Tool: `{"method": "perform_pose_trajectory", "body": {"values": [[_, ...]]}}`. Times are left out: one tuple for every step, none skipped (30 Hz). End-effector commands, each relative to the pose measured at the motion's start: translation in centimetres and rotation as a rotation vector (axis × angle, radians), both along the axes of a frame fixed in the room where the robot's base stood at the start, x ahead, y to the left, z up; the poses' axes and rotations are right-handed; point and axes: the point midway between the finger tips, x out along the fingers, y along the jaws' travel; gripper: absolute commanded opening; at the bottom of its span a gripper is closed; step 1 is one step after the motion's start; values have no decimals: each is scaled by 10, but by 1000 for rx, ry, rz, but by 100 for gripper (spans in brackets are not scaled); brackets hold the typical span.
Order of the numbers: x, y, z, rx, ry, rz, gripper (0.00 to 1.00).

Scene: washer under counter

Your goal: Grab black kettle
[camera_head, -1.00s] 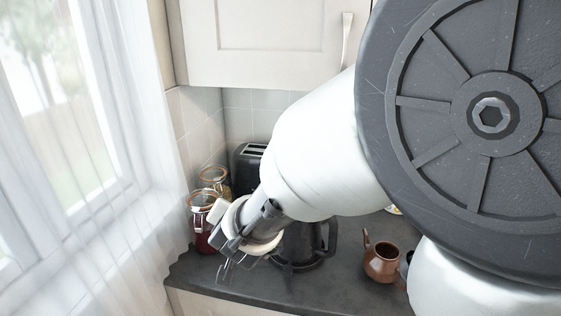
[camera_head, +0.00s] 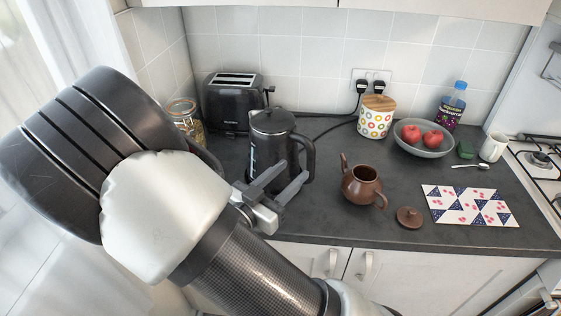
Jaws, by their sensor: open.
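The black kettle (camera_head: 270,138) stands upright on the dark counter, in front of the toaster. Its lid is on and its handle (camera_head: 307,156) is on its right side. My gripper (camera_head: 288,182) is at the kettle's lower front, in front of its base in the picture. Its two grey fingers are apart and point up and to the right. I see nothing held between them. I cannot tell whether a finger touches the kettle. The fingers hide part of the kettle's lower body.
A black toaster (camera_head: 233,104) and a glass jar (camera_head: 186,120) stand behind the kettle. A brown teapot (camera_head: 361,185) and its loose lid (camera_head: 409,217) are to the right. A patterned canister (camera_head: 375,118) and a bowl (camera_head: 424,144) of red apples are farther back.

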Motion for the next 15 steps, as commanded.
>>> {"method": "perform_pose_trajectory", "body": {"values": [[7,-8,1,-1,-1,-3,40],[11,-11,1,-1,-1,-3,40],[16,-15,1,0,-1,-3,40],[19,-18,1,0,-1,-2,40],[21,-20,0,0,-1,-1,40],[24,-22,0,1,-1,0,40],[25,-24,0,1,1,0,40],[27,-25,0,1,1,0,40],[28,-26,0,0,0,0,40],[29,-27,0,0,0,0,40],[30,-29,0,0,0,0,40],[33,-32,0,-1,0,-1,40],[35,-35,-1,0,0,-1,40],[37,-39,-1,0,0,-1,40],[41,-45,-2,-1,0,-2,40]]}}
